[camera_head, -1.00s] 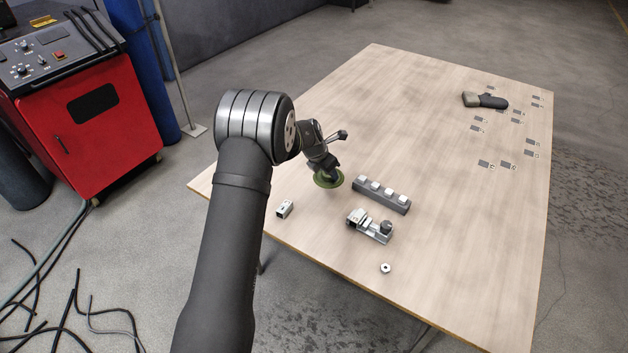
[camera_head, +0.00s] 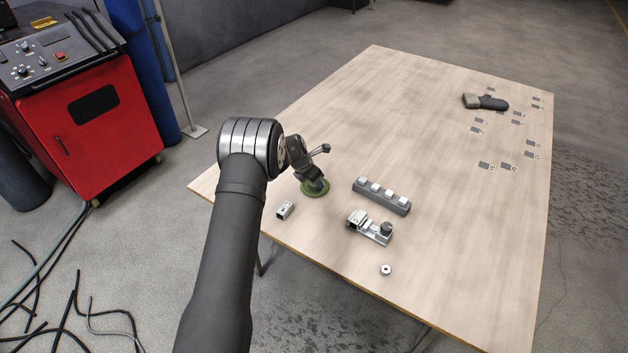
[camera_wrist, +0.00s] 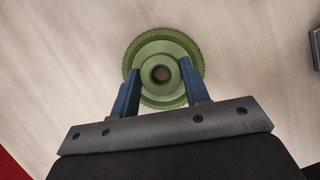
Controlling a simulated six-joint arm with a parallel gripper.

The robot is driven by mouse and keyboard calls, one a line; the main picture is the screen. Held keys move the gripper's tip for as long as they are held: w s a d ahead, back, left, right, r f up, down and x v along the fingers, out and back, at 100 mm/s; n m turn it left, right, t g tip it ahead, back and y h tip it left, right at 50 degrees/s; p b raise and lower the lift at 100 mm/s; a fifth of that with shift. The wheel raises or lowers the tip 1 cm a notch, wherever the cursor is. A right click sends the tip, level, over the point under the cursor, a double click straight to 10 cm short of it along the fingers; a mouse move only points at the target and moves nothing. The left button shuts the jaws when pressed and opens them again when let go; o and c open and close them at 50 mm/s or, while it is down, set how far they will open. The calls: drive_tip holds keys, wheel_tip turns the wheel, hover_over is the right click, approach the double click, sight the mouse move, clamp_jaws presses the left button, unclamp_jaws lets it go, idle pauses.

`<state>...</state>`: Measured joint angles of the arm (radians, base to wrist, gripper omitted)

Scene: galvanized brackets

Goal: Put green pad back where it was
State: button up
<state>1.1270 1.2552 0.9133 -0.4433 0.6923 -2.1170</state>
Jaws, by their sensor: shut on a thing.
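The green pad (camera_head: 314,190) is a round green disc with a ribbed rim and a raised hub with a hole in its middle. It is low over the left part of the wooden table, and I cannot tell whether it touches the top. My gripper (camera_head: 313,184) is above it. In the wrist view the pad (camera_wrist: 163,44) sits between the two blue fingers of my gripper (camera_wrist: 162,88), which are shut on its hub. The hub's lower side is hidden.
A small metal bracket (camera_head: 286,209) stands just left of the pad. To the right are a grey bar with white blocks (camera_head: 384,202), a metal clamp fixture (camera_head: 366,232) and a small round part (camera_head: 386,269). A dark hand tool (camera_head: 486,101) lies far back. The table's middle (camera_head: 420,140) is clear.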

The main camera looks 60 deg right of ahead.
drive_tip(key=shift+f, duration=0.1)
drive_tip(key=o, duration=0.9)
drive_tip(key=shift+o, duration=0.2)
drive_tip(key=v, duration=1.2)
